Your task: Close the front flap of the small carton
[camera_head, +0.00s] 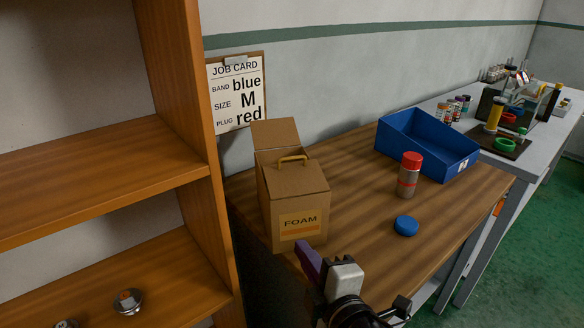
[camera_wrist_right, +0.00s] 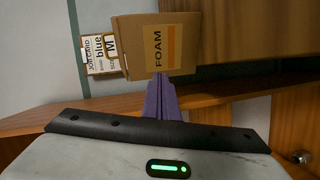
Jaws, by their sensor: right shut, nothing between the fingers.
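The small brown carton (camera_head: 297,212) stands on the wooden table beside the shelf, its FOAM label facing me. One flap (camera_head: 275,133) stands up at the back. A tan panel (camera_head: 297,180) covers the front part of the top; I cannot tell whether this front flap lies fully flat. A yellow handle (camera_head: 293,159) arches over the top behind it. My right gripper (camera_head: 306,258) is shut and empty, its purple fingers low in front of the carton. In the right wrist view the fingertips (camera_wrist_right: 160,80) overlap the carton (camera_wrist_right: 156,44) near its label; contact is unclear. My left gripper is out of view.
A wooden shelf (camera_head: 190,140) rises close on the left. A job card (camera_head: 236,95) stands behind the carton. A red-capped jar (camera_head: 409,176), a blue lid (camera_head: 406,226) and a blue bin (camera_head: 425,147) are to the right. Bare tabletop lies between carton and jar.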

